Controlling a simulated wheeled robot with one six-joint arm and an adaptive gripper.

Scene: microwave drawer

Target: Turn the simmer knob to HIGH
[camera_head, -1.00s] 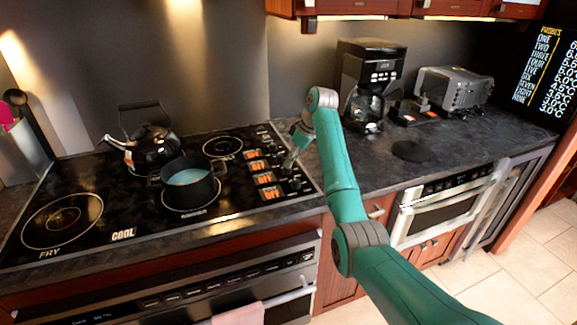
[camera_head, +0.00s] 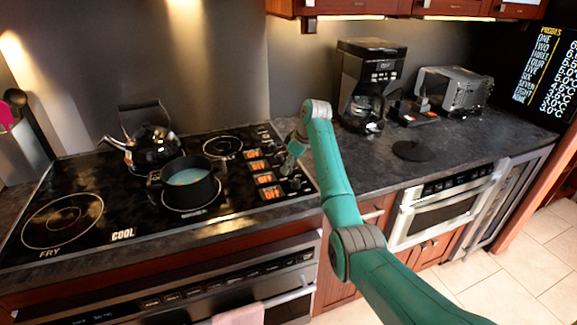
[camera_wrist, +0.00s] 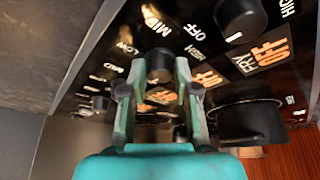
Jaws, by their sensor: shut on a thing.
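My gripper (camera_wrist: 160,92) has its two fingers on either side of a black round knob (camera_wrist: 160,66) in the wrist view, and is shut on it. I cannot read a simmer label on this knob. In the head view my gripper (camera_head: 290,160) is low over the knob strip at the right edge of the cooktop (camera_head: 150,222); it partly hides the knobs there. Orange OFF displays (camera_head: 268,178) run along the strip. Another black knob (camera_wrist: 240,17) shows in the wrist view, beside the FRY OFF label.
A dark pot (camera_head: 190,186) with blue contents and a black kettle (camera_head: 150,145) stand on the cooktop to the left. A coffee maker (camera_head: 368,80) and a toaster (camera_head: 455,90) stand at the back right. The counter (camera_head: 370,165) right of the cooktop is mostly clear.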

